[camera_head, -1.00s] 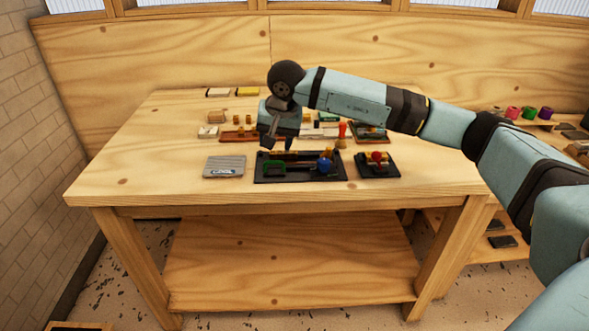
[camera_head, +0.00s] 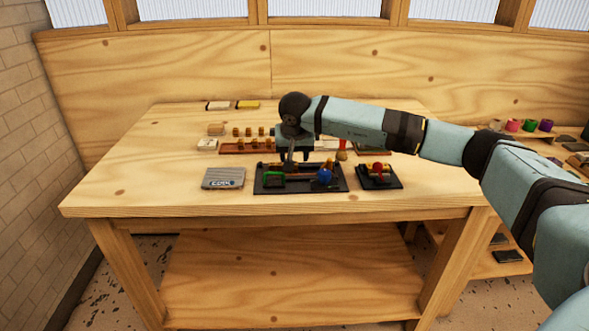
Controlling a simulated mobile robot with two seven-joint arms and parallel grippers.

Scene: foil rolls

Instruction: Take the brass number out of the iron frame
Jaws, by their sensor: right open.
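A dark flat frame or tray (camera_head: 263,189) lies near the front middle of the table. It holds a green piece (camera_head: 273,179), a blue round-topped piece (camera_head: 325,176) and a brownish bar along its back. My right gripper (camera_head: 289,166) points down over its back middle part, with open jaws. Its fingertips look close to the bar; I cannot tell whether they touch anything. A brass number cannot be made out; it is too small or hidden by the gripper. My left gripper is not in view.
A smaller dark tray (camera_head: 392,185) with a red knob stands to the right. A grey ribbed block (camera_head: 223,178) lies to the left. Behind are a wooden rack (camera_head: 233,149), small brass-coloured blocks (camera_head: 248,132) and a red-handled tool (camera_head: 342,144). The table's left side is clear.

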